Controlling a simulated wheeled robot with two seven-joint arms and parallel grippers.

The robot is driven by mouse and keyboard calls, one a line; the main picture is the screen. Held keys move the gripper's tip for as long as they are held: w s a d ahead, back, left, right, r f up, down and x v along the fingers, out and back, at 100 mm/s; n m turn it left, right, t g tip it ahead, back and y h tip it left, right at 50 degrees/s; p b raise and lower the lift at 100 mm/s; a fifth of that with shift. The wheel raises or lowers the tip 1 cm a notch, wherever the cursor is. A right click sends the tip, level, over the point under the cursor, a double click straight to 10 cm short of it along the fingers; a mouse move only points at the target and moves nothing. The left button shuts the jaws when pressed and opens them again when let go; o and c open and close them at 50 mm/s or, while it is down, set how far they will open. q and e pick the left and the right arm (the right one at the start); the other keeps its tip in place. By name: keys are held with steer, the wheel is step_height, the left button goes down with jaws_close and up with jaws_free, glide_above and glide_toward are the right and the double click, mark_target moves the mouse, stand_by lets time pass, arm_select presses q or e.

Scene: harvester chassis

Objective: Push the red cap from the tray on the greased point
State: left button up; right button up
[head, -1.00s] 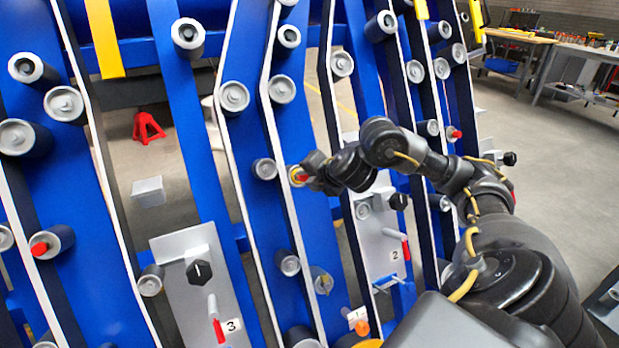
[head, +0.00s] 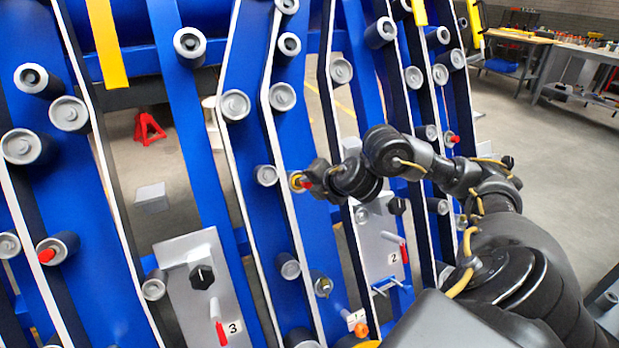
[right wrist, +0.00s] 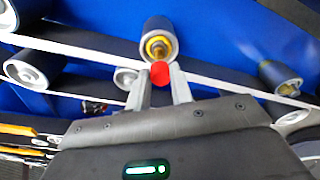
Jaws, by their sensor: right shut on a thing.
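The red cap (right wrist: 160,74) is between the two fingertips of my right gripper (right wrist: 160,84), which is shut on it. Just beyond it in the right wrist view is the greased point (right wrist: 157,46), a metal fitting with yellow grease on the end of a dark roller. The cap's far edge overlaps the fitting's near end in this view; I cannot tell whether they touch. In the head view my right gripper (head: 314,182) reaches from the right to the greased point (head: 295,181), with the red cap (head: 307,184) at its tip. I cannot make out the tray. My left gripper is not in view.
Blue beams with white edges and many grey rollers fill the front. Other red caps sit on a left roller (head: 47,255) and a right one (head: 455,139). Grey panels numbered 3 (head: 205,300) and 2 (head: 378,240) stand lower. Open floor lies at right.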

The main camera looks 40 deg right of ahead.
steer(key=shift+s+r, duration=0.15)
steer(key=shift+s, duration=0.05)
steer(key=shift+w+f, duration=0.1)
steer(key=shift+f, duration=0.1)
steer(key=shift+w+d+f+b, duration=0.15)
steer(key=shift+w+f+b, duration=0.2)
steer(key=shift+w+b, duration=0.25)
steer(key=shift+w, duration=0.1)
steer(key=shift+p, duration=0.35)
stand_by(1.4)
steer(key=shift+d+b+x, duration=0.2)
steer(key=shift+b+x, duration=0.65)
steer(key=shift+x, duration=0.25)
steer(key=o, duration=1)
steer(key=shift+o, duration=0.2)
